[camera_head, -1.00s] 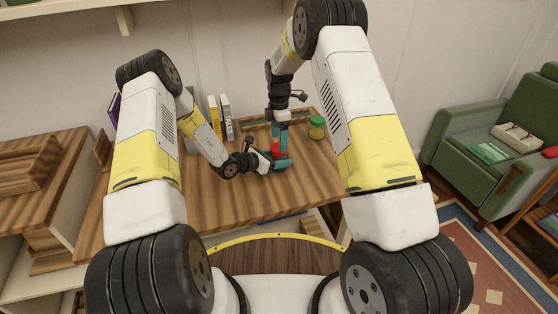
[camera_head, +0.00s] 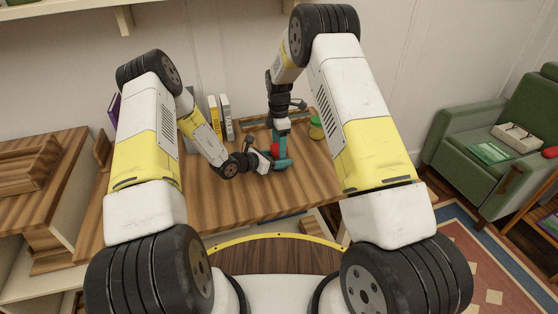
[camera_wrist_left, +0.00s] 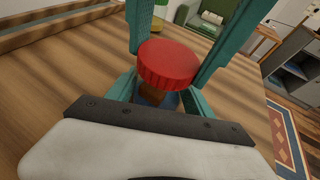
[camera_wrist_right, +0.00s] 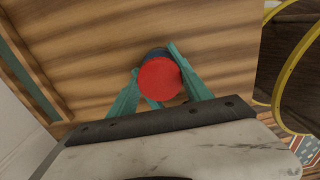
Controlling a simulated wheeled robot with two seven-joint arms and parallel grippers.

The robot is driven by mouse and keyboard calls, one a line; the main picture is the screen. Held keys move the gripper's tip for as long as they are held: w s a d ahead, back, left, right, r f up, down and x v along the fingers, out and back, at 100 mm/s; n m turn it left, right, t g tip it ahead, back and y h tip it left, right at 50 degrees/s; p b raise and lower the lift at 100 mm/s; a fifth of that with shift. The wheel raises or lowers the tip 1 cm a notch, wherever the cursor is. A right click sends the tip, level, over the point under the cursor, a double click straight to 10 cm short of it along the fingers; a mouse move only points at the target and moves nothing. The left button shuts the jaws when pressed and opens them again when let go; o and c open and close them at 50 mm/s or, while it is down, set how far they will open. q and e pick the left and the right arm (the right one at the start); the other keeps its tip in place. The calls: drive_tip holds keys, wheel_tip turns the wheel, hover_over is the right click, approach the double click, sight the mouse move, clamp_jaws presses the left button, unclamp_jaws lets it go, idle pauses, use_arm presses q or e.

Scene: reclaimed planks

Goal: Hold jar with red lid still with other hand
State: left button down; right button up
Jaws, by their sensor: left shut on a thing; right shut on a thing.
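The jar with red lid (camera_wrist_left: 168,64) stands upright on the wooden table; its red lid also shows in the head view (camera_head: 274,149) and the right wrist view (camera_wrist_right: 158,78). My left gripper (camera_wrist_left: 160,100) reaches in low from the side, with its teal fingers around the jar body, shut on it. The lower body is mostly hidden by the fingers. My right gripper (camera_wrist_right: 158,85) comes down from above, its teal fingers on either side of the red lid, shut on the jar at its top.
A jar with a green lid (camera_head: 316,128) stands behind to the right on the table (camera_head: 235,205). Several books (camera_head: 220,118) stand at the back left. A low wooden frame lies along the back. The front of the table is clear.

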drive_tip(key=m, duration=0.6)
drive_tip(key=shift+m, duration=0.3)
drive_tip(key=m, duration=2.2)
drive_tip(key=shift+f, duration=0.1)
drive_tip(key=o, duration=1.5)
drive_tip(key=shift+o, duration=0.2)
